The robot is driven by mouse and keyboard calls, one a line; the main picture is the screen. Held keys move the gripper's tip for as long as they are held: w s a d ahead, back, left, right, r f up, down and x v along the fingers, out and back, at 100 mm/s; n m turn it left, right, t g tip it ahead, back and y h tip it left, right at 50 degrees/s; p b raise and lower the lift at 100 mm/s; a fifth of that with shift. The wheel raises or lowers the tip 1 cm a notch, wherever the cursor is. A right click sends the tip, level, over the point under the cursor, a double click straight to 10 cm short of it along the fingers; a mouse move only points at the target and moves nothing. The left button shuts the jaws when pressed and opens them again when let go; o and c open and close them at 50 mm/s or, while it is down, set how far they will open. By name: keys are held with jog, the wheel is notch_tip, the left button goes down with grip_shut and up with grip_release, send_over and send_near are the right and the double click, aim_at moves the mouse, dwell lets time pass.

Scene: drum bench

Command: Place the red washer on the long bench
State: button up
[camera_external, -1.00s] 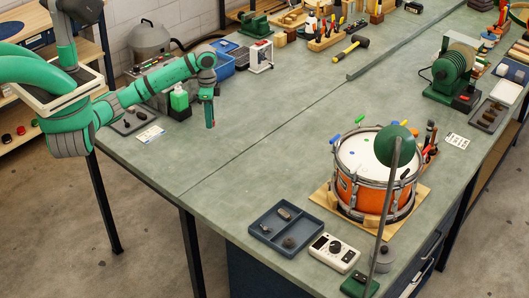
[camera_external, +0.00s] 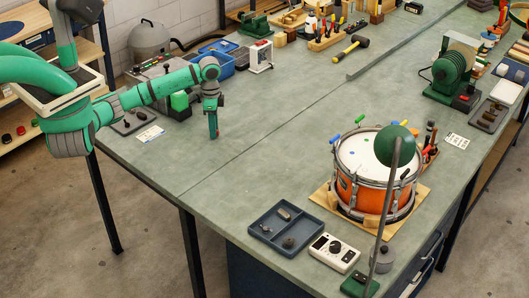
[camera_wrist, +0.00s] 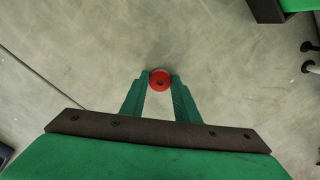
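The red washer (camera_wrist: 160,77) is small and round with a dark centre, and sits between my two green fingertips in the wrist view. My gripper (camera_wrist: 161,81) is shut on it, with a finger against each side. In the external view my gripper (camera_external: 214,136) points straight down over the left part of the long grey-green bench (camera_external: 262,120). Its tips are at or just above the bench top; I cannot tell whether the washer touches it. The washer is barely discernible in the external view.
The bench is clear around my gripper. Behind it stand a blue bin (camera_external: 218,64) and a white-and-red device (camera_external: 260,56). A white card (camera_external: 149,134) lies to the left. An orange drum (camera_external: 374,179) and a blue divided tray (camera_external: 286,228) are to the right and front.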

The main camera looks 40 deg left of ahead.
jog(key=shift+o, duration=1.2)
notch_tip(320, 180, up, 12)
jog(key=shift+r, duration=0.2)
